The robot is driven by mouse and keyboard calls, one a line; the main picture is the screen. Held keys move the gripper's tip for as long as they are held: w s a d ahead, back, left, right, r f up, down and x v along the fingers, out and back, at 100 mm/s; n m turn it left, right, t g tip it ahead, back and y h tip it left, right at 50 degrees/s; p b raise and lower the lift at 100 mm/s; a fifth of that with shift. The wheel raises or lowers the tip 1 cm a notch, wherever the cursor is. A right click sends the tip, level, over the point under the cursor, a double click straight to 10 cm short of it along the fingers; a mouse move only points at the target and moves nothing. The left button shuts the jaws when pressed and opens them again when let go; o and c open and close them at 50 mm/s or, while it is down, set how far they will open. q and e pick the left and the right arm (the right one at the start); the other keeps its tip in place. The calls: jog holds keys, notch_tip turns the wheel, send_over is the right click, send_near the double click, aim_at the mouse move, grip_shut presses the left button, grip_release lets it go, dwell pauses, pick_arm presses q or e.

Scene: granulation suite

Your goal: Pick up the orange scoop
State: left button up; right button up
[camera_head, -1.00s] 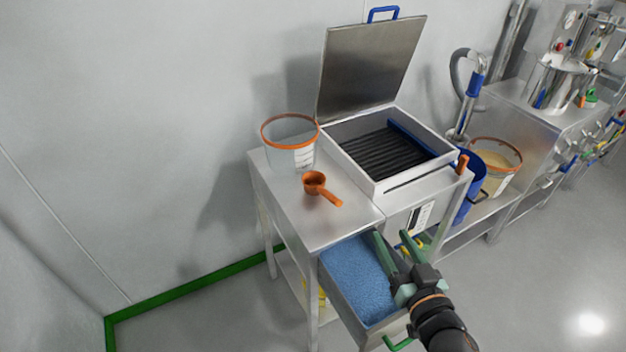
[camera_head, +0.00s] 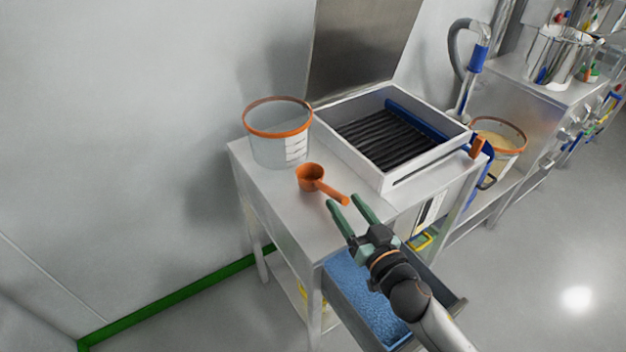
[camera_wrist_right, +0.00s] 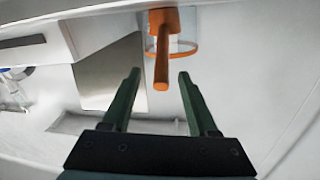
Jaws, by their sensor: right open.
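The orange scoop (camera_head: 312,179) lies on the metal table top (camera_head: 290,212), in front of the clear bucket. Its handle points toward the lower right, toward my right gripper. My right gripper (camera_head: 347,202) is open and empty, with its green fingertips close to the end of the scoop's handle. In the right wrist view the scoop's handle (camera_wrist_right: 161,65) shows ahead, between and beyond the two open fingers (camera_wrist_right: 158,75). I cannot tell whether the fingers are level with the handle. My left gripper is not in view.
A clear bucket with an orange rim (camera_head: 278,135) stands behind the scoop. A white box with a black grille (camera_head: 388,138) and raised lid (camera_head: 358,50) stands to the right. An open drawer of blue granules (camera_head: 362,300) sits below my right arm. The table's front left is clear.

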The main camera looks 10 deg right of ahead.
aim_at(331, 188)
jog(key=shift+w+a+f, duration=0.1)
jog(key=shift+w+a, duration=0.15)
jog(key=shift+w, duration=0.85)
jog(key=shift+w+a+r, duration=0.1)
jog(key=shift+w+a, duration=0.15)
jog(key=shift+w, duration=0.85)
jog(key=shift+w+a+f, duration=0.1)
jog(key=shift+w+a, duration=0.15)
jog(key=shift+w, duration=0.85)
grip_shut()
